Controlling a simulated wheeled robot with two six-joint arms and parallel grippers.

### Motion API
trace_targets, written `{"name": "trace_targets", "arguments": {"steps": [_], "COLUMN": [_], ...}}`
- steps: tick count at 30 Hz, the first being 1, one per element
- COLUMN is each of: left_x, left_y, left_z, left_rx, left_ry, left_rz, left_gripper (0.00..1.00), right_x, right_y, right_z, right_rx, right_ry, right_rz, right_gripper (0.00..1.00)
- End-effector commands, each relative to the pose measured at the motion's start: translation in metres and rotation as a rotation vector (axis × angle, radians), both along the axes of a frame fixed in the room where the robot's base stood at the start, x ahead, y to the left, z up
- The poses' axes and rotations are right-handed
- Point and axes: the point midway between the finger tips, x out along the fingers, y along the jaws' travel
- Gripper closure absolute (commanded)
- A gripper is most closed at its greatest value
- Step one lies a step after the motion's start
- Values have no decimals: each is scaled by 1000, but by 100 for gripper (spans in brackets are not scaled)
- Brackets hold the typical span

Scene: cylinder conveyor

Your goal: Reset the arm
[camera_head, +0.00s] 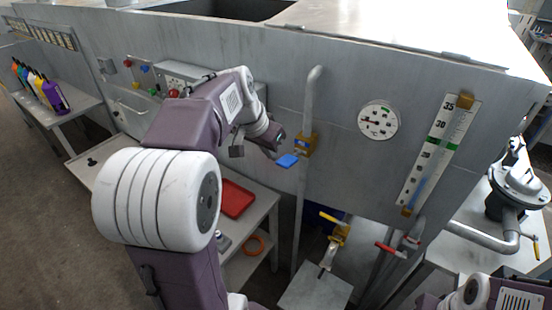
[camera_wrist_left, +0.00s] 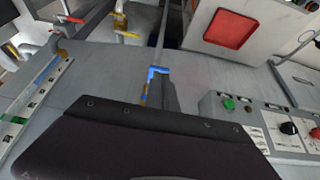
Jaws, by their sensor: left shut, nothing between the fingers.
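My left gripper (camera_head: 277,140) is at the end of my purple and white arm, in front of the grey tank wall in the head view. It is shut and holds nothing. The blue valve handle (camera_head: 288,160) sits just below its tips, on a brass valve (camera_head: 308,145) of the vertical pipe. In the left wrist view the grey fingers (camera_wrist_left: 163,95) overlap the view of the blue handle (camera_wrist_left: 157,70); I cannot tell if they touch it. Part of my right arm shows at the bottom right of the head view, but its gripper is out of view.
The vertical pipe (camera_head: 312,100), a round gauge (camera_head: 379,120) and a level glass (camera_head: 438,155) stand on the wall to the right. A control panel (camera_wrist_left: 260,112) is close by. Yellow (camera_head: 334,218) and red (camera_head: 390,249) handles and a red tray (camera_head: 234,199) are lower.

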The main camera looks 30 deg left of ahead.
Motion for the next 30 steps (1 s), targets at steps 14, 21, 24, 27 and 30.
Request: {"name": "trace_targets", "arguments": {"steps": [14,21,24,27,30], "left_x": [-7,-5,-6,-41,-88], "left_y": [1,-7,-50,-95,-120], "left_z": [9,8,-13,-77,-142], "left_rx": [1,-1,-18,-26,-9], "left_ry": [-1,-1,54,208,342], "left_rz": [0,-21,-130,-234,-229], "left_gripper": [100,100,100,100,100], "right_x": [0,0,0,0,0], "right_y": [0,0,0,0,0], "right_z": [-1,-1,-2,-3,-4], "right_rx": [0,0,0,0,0], "right_ry": [0,0,0,0,0], "right_rz": [0,0,0,0,0], "right_gripper": [41,41,41,41,41]}}
